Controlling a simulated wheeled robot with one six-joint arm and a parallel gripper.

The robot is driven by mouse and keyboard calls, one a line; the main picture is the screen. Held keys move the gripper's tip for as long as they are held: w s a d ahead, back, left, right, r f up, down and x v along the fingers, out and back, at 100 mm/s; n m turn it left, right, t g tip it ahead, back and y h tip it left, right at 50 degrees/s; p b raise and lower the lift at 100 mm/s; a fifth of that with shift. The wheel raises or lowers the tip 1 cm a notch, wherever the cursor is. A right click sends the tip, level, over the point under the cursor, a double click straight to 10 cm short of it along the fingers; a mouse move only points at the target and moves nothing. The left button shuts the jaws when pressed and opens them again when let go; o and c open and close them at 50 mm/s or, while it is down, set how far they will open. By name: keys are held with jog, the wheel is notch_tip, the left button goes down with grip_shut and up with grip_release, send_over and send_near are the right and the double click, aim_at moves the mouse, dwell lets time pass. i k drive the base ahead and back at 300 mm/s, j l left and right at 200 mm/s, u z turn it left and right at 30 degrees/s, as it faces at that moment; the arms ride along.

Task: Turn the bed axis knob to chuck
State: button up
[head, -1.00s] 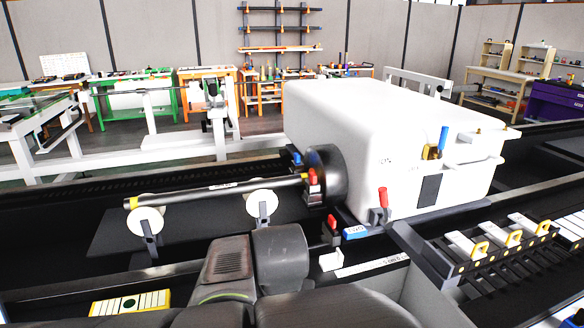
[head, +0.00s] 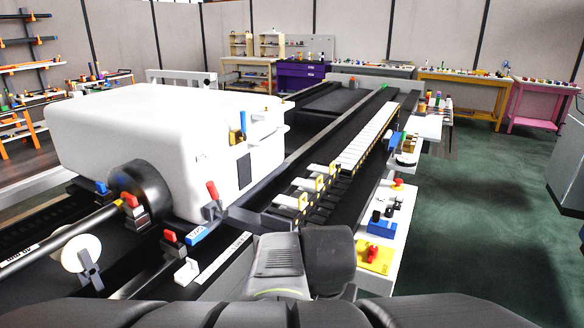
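A white control panel (head: 401,222) stands right of the conveyor rack. It carries a red knob (head: 398,184) at its far end, a black knob on a blue base (head: 381,226), and a red knob on a yellow plate (head: 374,256) near the front. I cannot tell which one is the bed axis knob, as labels are too small to read. The dark round chuck (head: 141,187) sits on the front of the white machine housing (head: 165,135), at left. My grey arm links show at the bottom centre, left of the panel; my gripper is not visible.
A red lever (head: 213,192) stands upright by the housing, and another red-topped part (head: 172,240) sits nearer. A rack with several white slats (head: 366,140) runs away beyond my arm. Green floor (head: 480,220) right of the panel is open.

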aim_at(389, 214)
jog(key=z, duration=0.9)
jog(key=i+u, duration=0.2)
jog(key=i, duration=0.4)
jog(key=i+l+u, duration=0.25)
jog(key=i, duration=0.3)
jog(key=i+j, duration=0.05)
jog(key=j, duration=0.05)
